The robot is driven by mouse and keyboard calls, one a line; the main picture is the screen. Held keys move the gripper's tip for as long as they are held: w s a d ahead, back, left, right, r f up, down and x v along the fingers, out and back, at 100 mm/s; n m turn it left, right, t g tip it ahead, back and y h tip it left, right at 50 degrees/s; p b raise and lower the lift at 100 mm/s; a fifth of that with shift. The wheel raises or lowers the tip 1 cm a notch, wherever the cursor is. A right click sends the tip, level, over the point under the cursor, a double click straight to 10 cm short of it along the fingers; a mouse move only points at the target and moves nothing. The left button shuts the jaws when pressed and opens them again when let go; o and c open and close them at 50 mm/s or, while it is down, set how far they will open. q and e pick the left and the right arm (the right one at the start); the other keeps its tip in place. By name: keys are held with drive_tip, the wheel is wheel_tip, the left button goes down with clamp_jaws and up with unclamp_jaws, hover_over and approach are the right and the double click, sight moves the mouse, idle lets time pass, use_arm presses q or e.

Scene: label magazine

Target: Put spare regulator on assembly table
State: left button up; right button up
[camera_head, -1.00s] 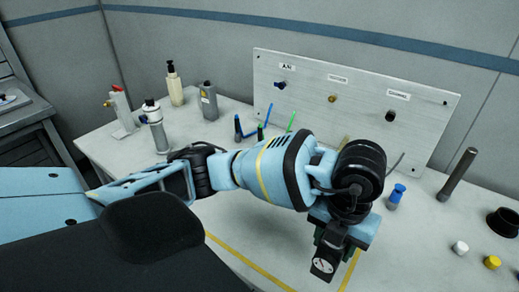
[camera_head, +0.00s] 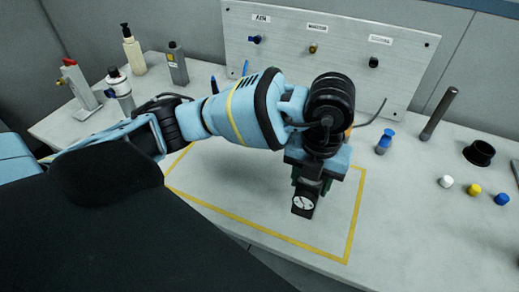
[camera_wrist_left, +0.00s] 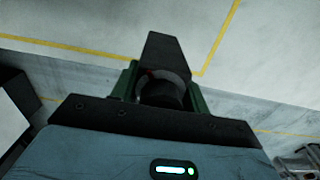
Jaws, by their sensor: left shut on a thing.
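The spare regulator, a dark block with a white round gauge (camera_head: 303,203), is held in my left gripper (camera_head: 312,184). In the left wrist view the regulator (camera_wrist_left: 165,52) sits between the green fingers of my left gripper (camera_wrist_left: 162,88), which are shut on it. The pale assembly table (camera_head: 240,180) has a yellow outlined area. In the head view, the regulator appears inside this outline, near its right side. I cannot tell whether it touches the table or hangs just above it. My right gripper is not in view.
A panel with labelled valves (camera_head: 335,50) stands at the back. A dark upright rod (camera_head: 438,113), a blue-capped fitting (camera_head: 384,142), a black ring (camera_head: 479,153) and small caps (camera_head: 474,190) are right of the outline. Bottles (camera_head: 133,50) stand at the back left. The outlined area's front is clear.

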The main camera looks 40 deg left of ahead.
use_arm(q)
drive_tip(key=w+a+f, duration=0.2)
drive_tip(key=a, duration=0.5)
drive_tip(key=w+a+f+p, duration=0.1)
drive_tip(key=w+a+f, duration=0.1)
drive_tip(key=a, duration=0.6)
drive_tip(key=shift+w+f, duration=0.35)
drive_tip(key=shift+f, duration=0.05)
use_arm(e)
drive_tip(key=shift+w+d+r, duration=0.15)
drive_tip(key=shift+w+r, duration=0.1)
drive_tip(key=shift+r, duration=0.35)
use_arm(q)
drive_tip(key=shift+a, duration=0.1)
drive_tip(key=shift+f, duration=0.2)
drive_tip(key=o, duration=1.3)
drive_tip(key=shift+c, duration=0.2)
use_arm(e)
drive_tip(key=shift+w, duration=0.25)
